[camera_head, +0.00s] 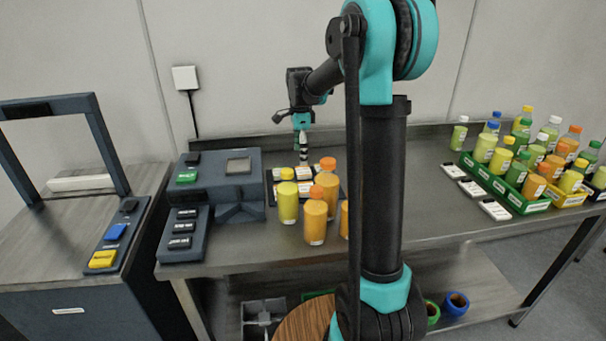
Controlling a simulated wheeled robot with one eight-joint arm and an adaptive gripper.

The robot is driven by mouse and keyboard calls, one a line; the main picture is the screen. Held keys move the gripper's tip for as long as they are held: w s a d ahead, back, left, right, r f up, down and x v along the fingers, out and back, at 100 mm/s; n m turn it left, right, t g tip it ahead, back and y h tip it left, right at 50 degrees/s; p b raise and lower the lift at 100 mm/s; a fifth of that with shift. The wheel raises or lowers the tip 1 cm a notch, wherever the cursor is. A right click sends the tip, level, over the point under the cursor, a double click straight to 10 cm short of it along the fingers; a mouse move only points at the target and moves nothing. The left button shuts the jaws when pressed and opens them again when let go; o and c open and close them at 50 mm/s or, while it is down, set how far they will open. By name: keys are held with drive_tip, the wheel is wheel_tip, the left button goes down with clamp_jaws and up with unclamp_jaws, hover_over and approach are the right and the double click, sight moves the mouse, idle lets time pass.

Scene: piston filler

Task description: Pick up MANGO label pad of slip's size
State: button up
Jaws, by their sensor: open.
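Several small label pads (281,173) with white tops lie on a dark tray at the back of the steel bench, behind a group of bottles. Their print is too small to read, so I cannot tell which one is MANGO or compare their sizes. My gripper (303,155) points down over the pads, its fingertips close above or among them. It is open, and no pad shows lifted in it. The bottles in front and my own arm partly hide the pads and tray.
A yellow-green bottle (288,202) and an orange bottle (315,219) stand close in front of the pads. A dark machine (230,165) is at left. White cards (475,188) and a green crate (510,192) of bottles are at right. Bare bench lies between.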

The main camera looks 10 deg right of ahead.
sight(301, 171)
drive_tip(key=shift+w+d+f, duration=0.1)
drive_tip(key=shift+w+f, duration=0.05)
drive_tip(key=shift+f, duration=1.45)
drive_tip(key=shift+w+d+f, duration=0.1)
drive_tip(key=shift+f, duration=1.5)
drive_tip(key=shift+c, duration=0.6)
drive_tip(key=c, duration=1.1)
